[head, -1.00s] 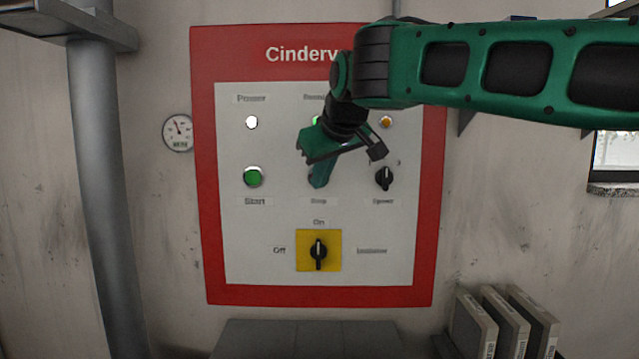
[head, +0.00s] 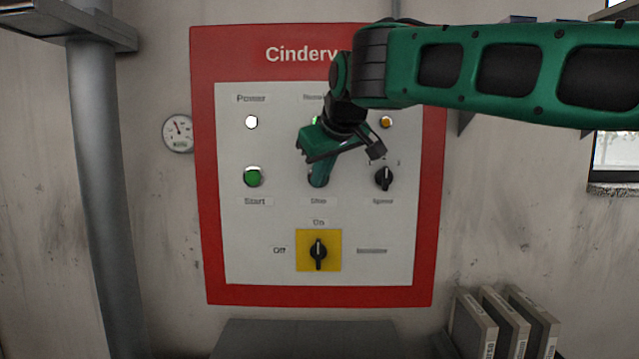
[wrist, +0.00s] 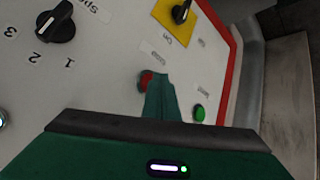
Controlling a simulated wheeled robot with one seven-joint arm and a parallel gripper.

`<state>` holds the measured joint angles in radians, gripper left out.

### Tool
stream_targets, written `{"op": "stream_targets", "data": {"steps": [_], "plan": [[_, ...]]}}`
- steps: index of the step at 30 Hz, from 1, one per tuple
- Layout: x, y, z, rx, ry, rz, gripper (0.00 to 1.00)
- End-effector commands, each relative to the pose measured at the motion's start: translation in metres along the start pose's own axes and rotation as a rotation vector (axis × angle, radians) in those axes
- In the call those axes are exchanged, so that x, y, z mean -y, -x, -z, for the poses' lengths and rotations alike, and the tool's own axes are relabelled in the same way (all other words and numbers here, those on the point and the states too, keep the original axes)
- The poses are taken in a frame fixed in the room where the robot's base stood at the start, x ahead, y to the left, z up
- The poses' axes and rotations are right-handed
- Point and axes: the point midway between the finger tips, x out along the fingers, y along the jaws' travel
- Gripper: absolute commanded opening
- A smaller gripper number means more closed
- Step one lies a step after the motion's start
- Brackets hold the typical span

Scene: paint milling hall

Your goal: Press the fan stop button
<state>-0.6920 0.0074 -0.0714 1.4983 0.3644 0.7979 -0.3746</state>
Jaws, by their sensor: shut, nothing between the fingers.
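The wall control panel (head: 350,215) has a white face with a red border. The red stop button (wrist: 146,79) shows in the wrist view right beside my fingertips, partly covered by them. In the head view my fingers hide most of it, above the "Stop" label (head: 318,201). My gripper (head: 318,182) is shut and empty, its fingertips pointing at the panel over the stop button's place. The fingers also show in the wrist view (wrist: 157,80). I cannot tell whether the tips touch the button or stand just off it.
The green start button (head: 253,177) is left of my fingers and the black speed knob (head: 384,178) is right. A black isolator switch (head: 318,251) on a yellow plate is below. A gauge (head: 178,132) and a grey pipe (head: 100,180) are at the left.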

Motion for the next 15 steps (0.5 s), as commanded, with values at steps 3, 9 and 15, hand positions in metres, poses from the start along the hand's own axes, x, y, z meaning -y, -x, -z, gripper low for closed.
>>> {"op": "stream_targets", "data": {"steps": [3, 9, 15], "plan": [[-0.0007, -0.0008, 0.0006, 0.0, 0.0, 0.0, 0.0], [-0.0017, -0.0022, 0.0017, 0.0, 0.0, 0.0, 0.0], [-0.0026, -0.0036, 0.0029, 0.0, 0.0, 0.0, 0.0]]}}
